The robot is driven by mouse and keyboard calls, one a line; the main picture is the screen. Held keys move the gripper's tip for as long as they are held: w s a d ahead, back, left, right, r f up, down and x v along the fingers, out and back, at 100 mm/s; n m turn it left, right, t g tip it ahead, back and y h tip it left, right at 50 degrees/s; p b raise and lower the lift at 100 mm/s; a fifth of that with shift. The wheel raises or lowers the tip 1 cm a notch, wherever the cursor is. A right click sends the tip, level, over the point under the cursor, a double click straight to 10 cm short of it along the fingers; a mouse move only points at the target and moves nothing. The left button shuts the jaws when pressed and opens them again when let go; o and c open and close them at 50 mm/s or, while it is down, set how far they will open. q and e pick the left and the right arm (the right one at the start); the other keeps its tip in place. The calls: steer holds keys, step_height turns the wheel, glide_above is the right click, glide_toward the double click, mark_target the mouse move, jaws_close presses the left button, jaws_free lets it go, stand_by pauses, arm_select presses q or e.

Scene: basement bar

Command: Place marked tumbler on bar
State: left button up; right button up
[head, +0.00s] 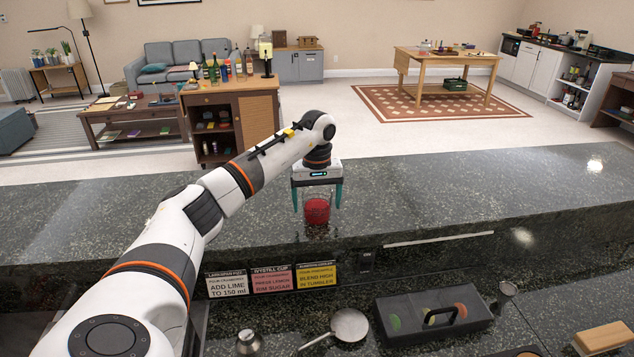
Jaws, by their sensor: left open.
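A clear tumbler with red contents (317,212) is upright at the near edge of the raised dark granite bar (450,190). It appears to stand on the bar, with a reddish reflection just below it. My left gripper (317,203) points down over the tumbler from above. Its two teal fingers are spread, one on each side of the glass, with small gaps visible. The gripper body sits above the rim. Any mark on the tumbler is too small to make out. My right gripper is not in view.
Below the bar, three recipe cards, white (228,284), pink (273,280) and yellow (317,277), stand in a row. The lower counter holds a strainer (349,325), a dark garnish caddy (390,325), a metal jigger (505,295) and a wooden block (604,337). The bar top is clear on both sides.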

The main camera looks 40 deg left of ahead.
arm_select(q)
step_height(320, 180, up, 10)
steer(key=b, duration=0.2)
steer(key=shift+f, duration=0.25)
steer(key=shift+d, duration=0.1)
